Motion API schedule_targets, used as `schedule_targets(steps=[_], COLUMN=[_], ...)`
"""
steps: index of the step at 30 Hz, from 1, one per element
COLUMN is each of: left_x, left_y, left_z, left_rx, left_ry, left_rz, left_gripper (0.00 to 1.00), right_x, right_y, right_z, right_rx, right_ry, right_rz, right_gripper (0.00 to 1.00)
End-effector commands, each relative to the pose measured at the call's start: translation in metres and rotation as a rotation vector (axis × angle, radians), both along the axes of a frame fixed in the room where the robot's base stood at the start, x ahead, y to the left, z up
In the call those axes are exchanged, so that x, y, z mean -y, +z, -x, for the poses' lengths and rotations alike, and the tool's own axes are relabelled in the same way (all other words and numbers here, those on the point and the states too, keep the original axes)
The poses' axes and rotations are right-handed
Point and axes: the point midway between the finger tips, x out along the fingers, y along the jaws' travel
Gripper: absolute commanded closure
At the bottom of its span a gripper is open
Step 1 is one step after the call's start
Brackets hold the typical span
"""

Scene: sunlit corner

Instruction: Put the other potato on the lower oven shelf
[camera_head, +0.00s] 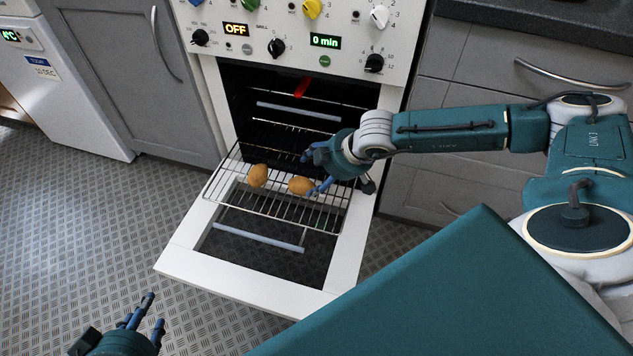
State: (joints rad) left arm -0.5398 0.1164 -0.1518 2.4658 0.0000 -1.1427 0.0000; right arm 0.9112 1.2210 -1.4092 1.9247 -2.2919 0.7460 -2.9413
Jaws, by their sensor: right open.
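Two brown potatoes lie on a wire oven shelf (228,187) that is pulled out over the lowered oven door. The left potato (257,175) lies towards the shelf's left part. The right potato (300,185) lies near its middle. My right gripper (313,172) is open and empty just right of the right potato, its blue fingers close to it; whether they touch it I cannot tell. My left gripper (150,310) is open and empty over the floor at the bottom left, away from the oven.
The white oven door (178,263) hangs open and juts over the floor. Inside the dark oven, another wire rack (310,101) and a red item (302,87) show. Grey cabinets (135,75) flank the oven. The patterned floor (80,220) on the left is clear.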

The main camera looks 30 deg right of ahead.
Motion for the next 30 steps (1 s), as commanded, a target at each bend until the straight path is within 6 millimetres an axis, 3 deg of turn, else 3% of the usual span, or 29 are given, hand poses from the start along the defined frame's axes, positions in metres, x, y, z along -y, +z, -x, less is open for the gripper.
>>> schedule_targets(steps=[4, 7, 9, 11, 13, 15, 16, 18, 20, 21, 23, 26, 28, 30], left_x=[0.000, 0.000, 0.000, 0.000, 0.000, 0.000, 0.000, 0.000, 0.000, 0.000, 0.000, 0.000, 0.000, 0.000], left_y=[-0.001, -0.001, -0.001, -0.001, -0.001, 0.000, 0.000, 0.000, 0.000, 0.000, 0.000, -0.001, -0.001, -0.001], left_z=[0.001, 0.001, 0.001, 0.001, 0.001, 0.001, 0.001, 0.001, 0.001, 0.001, 0.001, 0.001, 0.001, 0.001], left_rx=[-0.005, -0.004, -0.004, -0.003, -0.003, -0.003, -0.003, -0.003, -0.003, -0.003, -0.003, -0.003, -0.003, -0.003], left_ry=[0.001, 0.001, 0.001, 0.001, 0.001, 0.001, 0.001, 0.000, 0.000, 0.000, 0.000, 0.000, 0.000, 0.000], left_rz=[-0.002, -0.001, -0.001, -0.001, -0.001, -0.001, -0.001, -0.001, -0.001, -0.001, -0.001, -0.001, -0.001, -0.001], left_gripper=[0.60, 0.60, 0.60, 0.60, 0.60, 0.60, 0.60, 0.60, 0.60, 0.60, 0.60, 0.60, 0.60, 0.60], right_x=[-0.074, -0.155, -0.214, -0.260, -0.305, -0.336, -0.342, -0.341, -0.326, -0.311, -0.282, -0.227, -0.191, -0.162], right_y=[0.001, 0.017, 0.041, 0.070, 0.115, 0.169, 0.191, 0.235, 0.261, 0.271, 0.275, 0.248, 0.211, 0.166], right_z=[0.015, 0.033, 0.048, 0.060, 0.070, 0.074, 0.072, 0.061, 0.046, 0.035, 0.019, 0.002, 0.002, 0.015], right_rx=[-0.063, -0.174, -0.295, -0.428, -0.633, -0.908, -1.036, -1.364, -1.676, 1.698, 1.576, 1.327, 1.126, 0.915], right_ry=[-0.064, -0.174, -0.279, -0.386, -0.540, -0.730, -0.816, -1.022, -1.199, 1.174, 1.028, 0.752, 0.540, 0.318], right_rz=[-0.253, -0.567, -0.825, -1.058, -1.349, -1.663, -1.787, -2.058, -2.262, 2.128, 1.763, 1.203, 0.848, 0.532], right_gripper=[0.30, 0.30, 0.30, 0.30, 0.30, 0.30, 0.30, 0.30, 0.30, 0.30, 0.30, 0.30, 0.30, 0.30])
